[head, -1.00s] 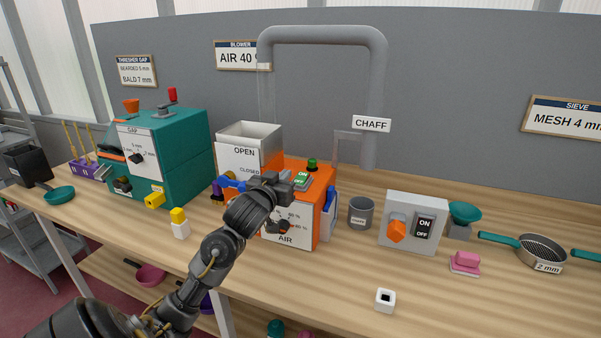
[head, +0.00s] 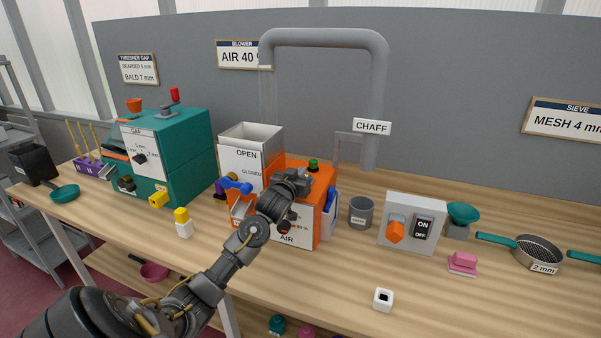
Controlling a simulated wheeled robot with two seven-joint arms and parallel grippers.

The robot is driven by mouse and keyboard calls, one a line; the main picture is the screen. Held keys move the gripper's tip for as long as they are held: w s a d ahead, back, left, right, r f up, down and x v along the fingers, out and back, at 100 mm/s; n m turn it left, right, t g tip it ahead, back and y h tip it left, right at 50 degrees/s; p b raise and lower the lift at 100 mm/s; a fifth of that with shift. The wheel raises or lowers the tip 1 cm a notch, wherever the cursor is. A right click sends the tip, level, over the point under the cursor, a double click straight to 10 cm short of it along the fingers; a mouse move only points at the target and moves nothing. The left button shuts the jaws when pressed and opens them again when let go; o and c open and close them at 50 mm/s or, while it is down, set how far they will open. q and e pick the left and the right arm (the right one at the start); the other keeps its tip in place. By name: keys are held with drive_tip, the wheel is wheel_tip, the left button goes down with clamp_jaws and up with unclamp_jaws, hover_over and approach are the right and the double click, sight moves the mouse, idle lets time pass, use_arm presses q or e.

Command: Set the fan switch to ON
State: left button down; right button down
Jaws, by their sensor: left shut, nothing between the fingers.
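The orange blower (head: 322,208) stands mid-bench with an AIR dial face on its front. A green-topped button or lamp (head: 313,164) stands on its upper edge. My left gripper (head: 304,177) is shut and empty, at the blower's top front edge. I cannot tell whether it touches the switch. A grey box (head: 410,247) to the right carries a black ON/OFF switch (head: 423,228) and an orange knob (head: 395,232). My right gripper is out of view.
A white hopper bin (head: 250,160) marked OPEN and CLOSED adjoins the blower at left. A blue handle (head: 238,187) sticks out there. A grey cup (head: 360,212) stands right of the blower. The teal thresher (head: 185,160) is further left. The bench front is mostly clear.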

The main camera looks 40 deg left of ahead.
use_arm(q)
drive_tip(key=shift+w+f, duration=0.1)
drive_tip(key=shift+f, duration=0.3)
drive_tip(key=shift+w+f, duration=0.15)
drive_tip(key=shift+f, duration=0.15)
drive_tip(key=shift+w+a+r+p, duration=0.15)
drive_tip(key=shift+r+p, duration=0.1)
drive_tip(key=shift+p, duration=0.55)
drive_tip(key=shift+w+f+p, duration=0.1)
drive_tip(key=shift+w+p, duration=0.1)
drive_tip(key=shift+p, duration=0.1)
drive_tip(key=shift+f+b, duration=0.15)
drive_tip(key=shift+b, duration=0.15)
